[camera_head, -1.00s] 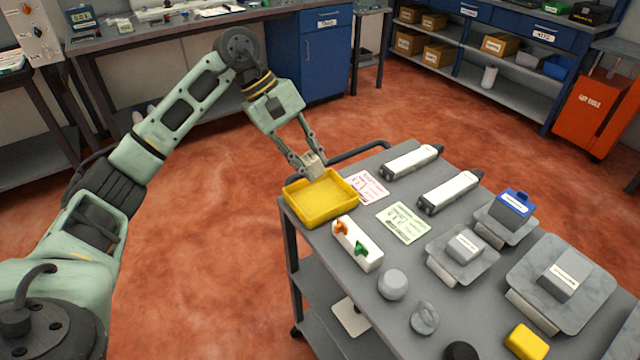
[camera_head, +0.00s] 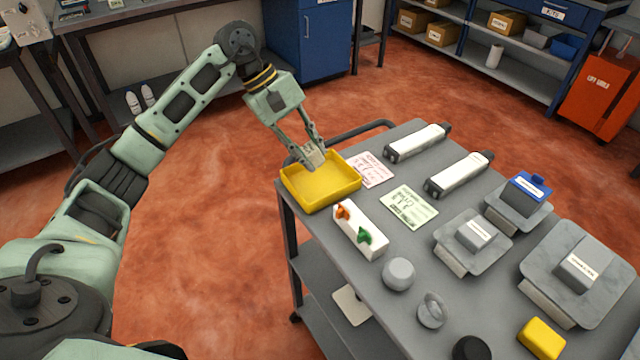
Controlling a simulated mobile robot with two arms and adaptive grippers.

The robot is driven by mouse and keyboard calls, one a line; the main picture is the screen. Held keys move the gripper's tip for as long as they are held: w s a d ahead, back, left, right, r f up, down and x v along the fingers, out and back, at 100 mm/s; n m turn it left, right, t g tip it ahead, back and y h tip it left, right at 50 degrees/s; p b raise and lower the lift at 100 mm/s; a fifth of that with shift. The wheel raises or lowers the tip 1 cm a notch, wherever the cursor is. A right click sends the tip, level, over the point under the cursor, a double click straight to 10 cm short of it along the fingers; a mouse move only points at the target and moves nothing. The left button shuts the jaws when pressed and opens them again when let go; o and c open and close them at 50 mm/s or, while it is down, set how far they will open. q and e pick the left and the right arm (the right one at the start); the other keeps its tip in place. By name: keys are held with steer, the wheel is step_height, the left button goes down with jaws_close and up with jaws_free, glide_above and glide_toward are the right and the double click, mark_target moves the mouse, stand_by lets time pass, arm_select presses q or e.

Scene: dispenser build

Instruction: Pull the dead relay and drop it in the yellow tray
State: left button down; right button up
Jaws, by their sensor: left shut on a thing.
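My left gripper (camera_head: 308,150) is shut on a small pale block, the relay (camera_head: 315,155). It holds the relay over the back part of the yellow tray (camera_head: 325,190). The tray sits at the far left corner of the grey cart top and looks empty. I cannot tell whether the relay touches the tray. The relay's lower end overlaps the tray's back rim in the picture. My right gripper is not in view.
On the cart (camera_head: 310,225), a white block with orange and green switches (camera_head: 360,230) stands close to the tray. A pink card (camera_head: 370,170), a green card (camera_head: 410,207), two white cylinders and several grey blocks lie to the right. Red floor is open at left.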

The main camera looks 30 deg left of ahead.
arm_select(q)
steer(key=shift+f, duration=0.1)
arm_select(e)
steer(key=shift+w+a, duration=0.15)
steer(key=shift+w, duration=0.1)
arm_select(q)
steer(key=c, duration=1.8)
jaws_free()
steer(key=o, duration=0.4)
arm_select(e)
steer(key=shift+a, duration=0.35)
arm_select(q)
steer(key=v, duration=1.2)
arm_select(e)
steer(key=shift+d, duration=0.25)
arm_select(q)
steer(key=shift+f, duration=0.1)
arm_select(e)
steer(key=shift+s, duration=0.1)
